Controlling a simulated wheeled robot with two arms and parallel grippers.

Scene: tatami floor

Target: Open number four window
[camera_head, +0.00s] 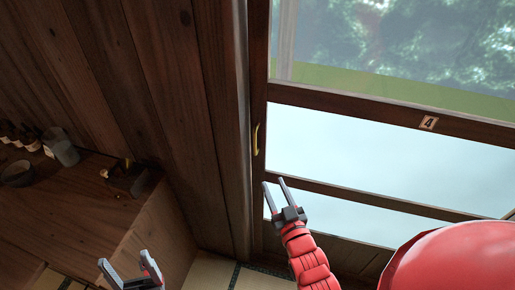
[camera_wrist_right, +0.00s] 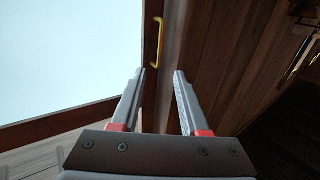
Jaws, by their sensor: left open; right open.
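The window (camera_head: 345,143) has a dark wooden frame, clear panes above and pale panes below. A small tag marked 4 (camera_head: 428,122) sits on its crossbar. A yellow handle (camera_head: 256,139) is upright on the frame's left stile, beside the wooden post. My right gripper (camera_head: 274,183) is open and empty, below and slightly right of the handle. In the right wrist view the handle (camera_wrist_right: 158,41) stands beyond the open fingers, apart from them and nearer the left finger. My left gripper (camera_head: 128,265) is open and empty at the bottom left, away from the window.
A wooden cabinet (camera_head: 100,215) stands at the left with a grey cup (camera_head: 61,148), a dark round bowl (camera_head: 17,173) and a small dark box (camera_head: 130,178) on top. A plank wall (camera_head: 150,80) runs left of the window. Tatami floor (camera_head: 210,270) shows at the bottom.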

